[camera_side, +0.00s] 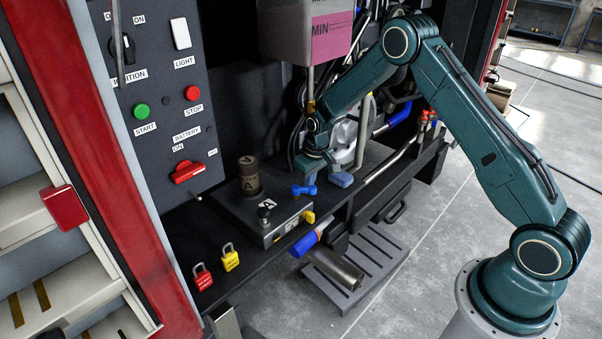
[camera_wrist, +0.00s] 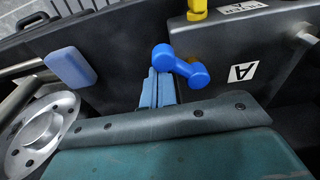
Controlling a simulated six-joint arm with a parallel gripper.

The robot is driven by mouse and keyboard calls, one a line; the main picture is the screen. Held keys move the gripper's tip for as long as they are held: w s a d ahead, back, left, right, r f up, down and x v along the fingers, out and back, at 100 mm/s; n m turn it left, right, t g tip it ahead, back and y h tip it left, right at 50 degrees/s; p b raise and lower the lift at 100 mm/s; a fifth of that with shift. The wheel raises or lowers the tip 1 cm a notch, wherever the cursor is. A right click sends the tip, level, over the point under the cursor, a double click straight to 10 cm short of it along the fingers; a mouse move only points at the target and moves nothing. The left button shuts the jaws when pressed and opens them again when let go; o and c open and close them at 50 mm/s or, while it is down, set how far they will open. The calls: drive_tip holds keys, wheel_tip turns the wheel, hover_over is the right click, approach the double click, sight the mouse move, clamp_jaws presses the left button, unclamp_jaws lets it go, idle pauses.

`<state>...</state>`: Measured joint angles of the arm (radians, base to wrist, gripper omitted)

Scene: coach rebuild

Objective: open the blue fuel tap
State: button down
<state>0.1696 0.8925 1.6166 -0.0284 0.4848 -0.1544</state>
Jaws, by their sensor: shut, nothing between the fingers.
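The blue fuel tap (camera_side: 303,190) is a dumbbell-shaped handle at the edge of the dark box labelled A, in the side view. In the wrist view the blue tap (camera_wrist: 185,66) lies slanted, one rounded end right by my fingertips. My gripper (camera_side: 312,178) is just above and behind the tap in the side view. In the wrist view my gripper (camera_wrist: 159,76) is shut and empty, its light-blue fingers side by side. Whether they touch the tap I cannot tell.
A pale blue pad (camera_side: 341,180) is close to the right of my gripper. A yellow tap (camera_side: 309,217) is on the box's near corner. A brown cylinder (camera_side: 249,175) stands on the box (camera_side: 238,205).

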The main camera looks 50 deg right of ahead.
drive_tip(key=shift+s+a, duration=0.65)
drive_tip(key=shift+s, duration=0.35)
idle(1.0)
drive_tip(key=shift+r, duration=3.5)
drive_tip(key=shift+r, duration=0.1)
